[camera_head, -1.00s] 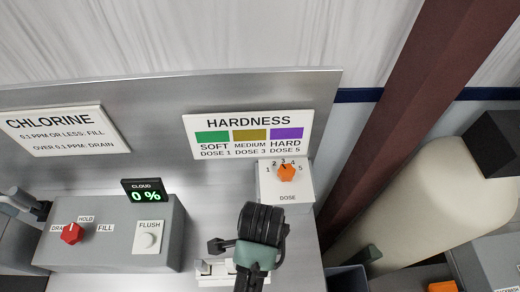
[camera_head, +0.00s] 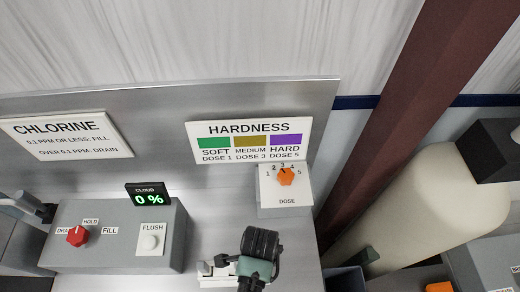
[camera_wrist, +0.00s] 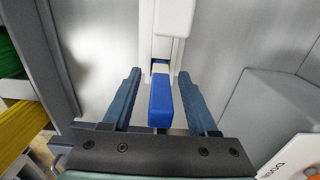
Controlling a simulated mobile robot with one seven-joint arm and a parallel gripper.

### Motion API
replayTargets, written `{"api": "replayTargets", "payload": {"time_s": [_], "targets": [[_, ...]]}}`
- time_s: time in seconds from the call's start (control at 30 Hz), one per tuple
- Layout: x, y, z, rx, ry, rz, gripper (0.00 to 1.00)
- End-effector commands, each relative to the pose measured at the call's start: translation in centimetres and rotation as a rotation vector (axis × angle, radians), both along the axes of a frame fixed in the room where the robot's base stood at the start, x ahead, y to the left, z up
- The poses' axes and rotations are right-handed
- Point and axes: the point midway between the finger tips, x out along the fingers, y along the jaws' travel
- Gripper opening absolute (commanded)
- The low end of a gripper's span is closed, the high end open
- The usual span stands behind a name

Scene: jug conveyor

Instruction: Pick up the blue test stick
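The blue test stick (camera_wrist: 160,102) shows in the wrist view as a blue block with its far end at a white holder (camera_wrist: 173,18). My gripper (camera_wrist: 159,73) is open, with one dark blue finger on each side of the stick. A gap shows between the stick and each finger. In the head view my wrist stands in front of the white holder (camera_head: 213,278), and the stick cannot be made out there.
A grey box (camera_head: 115,257) with a red knob (camera_head: 77,236) and a flush button stands at left. Behind are the hardness sign (camera_head: 248,141) and the dose dial (camera_head: 286,176). A dark blue bin (camera_head: 345,280) is at lower right.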

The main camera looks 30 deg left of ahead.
Motion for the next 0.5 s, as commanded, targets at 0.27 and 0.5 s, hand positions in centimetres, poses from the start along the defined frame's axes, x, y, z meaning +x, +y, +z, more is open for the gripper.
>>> {"api": "replayTargets", "payload": {"time_s": [0.27,0.5], "targets": [[0.01,0.0,0.04,0.0,0.0,0.0,0.08],[0.01,0.0,0.05,0.0,0.0,0.0,0.0]]}}
